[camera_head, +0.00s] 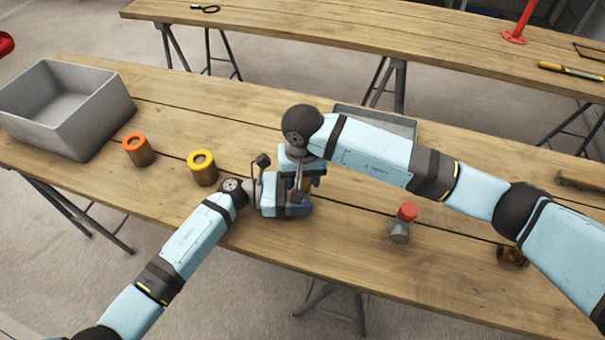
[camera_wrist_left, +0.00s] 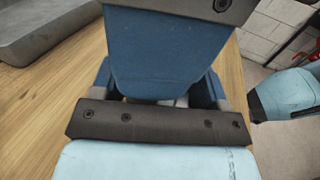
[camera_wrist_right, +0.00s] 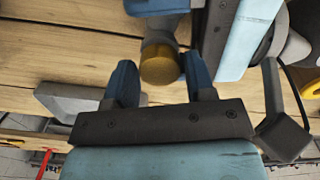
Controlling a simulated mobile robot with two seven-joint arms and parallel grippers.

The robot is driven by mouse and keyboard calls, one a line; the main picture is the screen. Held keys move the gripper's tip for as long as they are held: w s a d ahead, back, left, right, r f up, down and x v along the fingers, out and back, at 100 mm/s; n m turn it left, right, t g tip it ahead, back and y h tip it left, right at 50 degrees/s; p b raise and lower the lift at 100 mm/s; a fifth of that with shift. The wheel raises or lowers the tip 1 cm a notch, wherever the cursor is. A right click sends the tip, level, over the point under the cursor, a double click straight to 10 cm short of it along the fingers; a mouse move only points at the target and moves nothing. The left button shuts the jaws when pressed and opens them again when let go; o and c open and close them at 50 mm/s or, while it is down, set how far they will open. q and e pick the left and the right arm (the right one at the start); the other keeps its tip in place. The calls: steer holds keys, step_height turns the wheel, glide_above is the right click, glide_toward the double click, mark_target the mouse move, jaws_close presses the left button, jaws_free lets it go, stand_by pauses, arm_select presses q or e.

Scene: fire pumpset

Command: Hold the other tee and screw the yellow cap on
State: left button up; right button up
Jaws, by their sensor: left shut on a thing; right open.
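My left gripper (camera_head: 303,205) is shut on a grey tee (camera_wrist_right: 158,38), low over the middle of the table. A yellow cap (camera_wrist_right: 160,66) is at the end of this tee, in the right wrist view; I cannot tell how far it is screwed on. My right gripper (camera_wrist_right: 160,80) is open, pointing down from above, with one blue finger on each side of the cap. A small gap shows on the left; contact on the right is unclear. In the left wrist view, a blue finger of my right gripper hides the tee.
A second grey tee with a red cap (camera_head: 407,212) stands to the right. A grey tray (camera_head: 400,127) lies behind my right arm. A brass part (camera_head: 512,256) lies far right.

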steer(key=c, duration=0.7)
steer(key=m, duration=1.3)
steer(key=shift+m, duration=0.3)
steer(key=m, duration=0.4)
steer(key=shift+f+m, duration=0.1)
steer(key=shift+m, duration=0.2)
steer(key=m, duration=0.8)
steer(key=shift+m, duration=0.4)
steer(key=m, duration=0.4)
steer(key=shift+s+m, duration=0.1)
steer(key=shift+m, duration=0.2)
steer(key=m, duration=0.5)
